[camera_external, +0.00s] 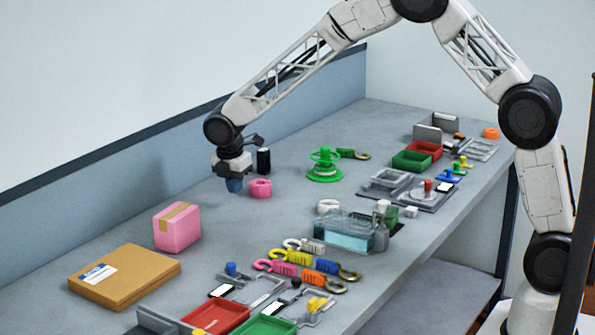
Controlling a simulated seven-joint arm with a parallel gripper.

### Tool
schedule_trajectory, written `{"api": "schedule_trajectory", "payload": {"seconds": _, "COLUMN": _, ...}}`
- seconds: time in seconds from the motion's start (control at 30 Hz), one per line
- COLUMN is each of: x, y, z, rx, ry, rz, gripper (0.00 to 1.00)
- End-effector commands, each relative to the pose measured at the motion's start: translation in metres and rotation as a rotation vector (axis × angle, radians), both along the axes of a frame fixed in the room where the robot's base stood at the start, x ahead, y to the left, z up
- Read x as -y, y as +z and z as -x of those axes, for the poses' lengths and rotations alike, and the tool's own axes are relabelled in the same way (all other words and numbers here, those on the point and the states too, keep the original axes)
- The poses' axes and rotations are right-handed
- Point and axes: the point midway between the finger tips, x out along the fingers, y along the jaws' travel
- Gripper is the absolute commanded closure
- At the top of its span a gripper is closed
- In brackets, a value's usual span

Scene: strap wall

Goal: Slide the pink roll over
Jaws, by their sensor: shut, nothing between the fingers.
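The pink roll (261,188) is a short ring-shaped roll on the grey bench, toward the back wall. My gripper (234,186) points down just to the left of the roll, with its blue-tipped end low near the bench top. The gripper is shut with nothing held. It looks very close to the roll's left side, but I cannot tell whether they touch.
A black cylinder (264,161) stands just behind the roll. A green stand (324,167) is to the right, and a white ring (328,206) lies nearer the front. A pink box (177,227) and cardboard parcel (125,276) lie at left. Bench (225,245) is clear between.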

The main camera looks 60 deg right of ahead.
Motion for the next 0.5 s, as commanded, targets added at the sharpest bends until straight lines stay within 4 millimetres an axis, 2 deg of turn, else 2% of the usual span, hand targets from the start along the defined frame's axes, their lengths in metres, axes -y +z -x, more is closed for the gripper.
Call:
{"api": "schedule_trajectory", "payload": {"seconds": 0.27, "x": 0.032, "y": 0.000, "z": 0.000, "rx": 0.001, "ry": -0.003, "rz": 0.000, "gripper": 1.00}}
{"api": "schedule_trajectory", "payload": {"seconds": 0.5, "x": 0.069, "y": 0.000, "z": 0.000, "rx": 0.000, "ry": -0.003, "rz": 0.000, "gripper": 1.00}}
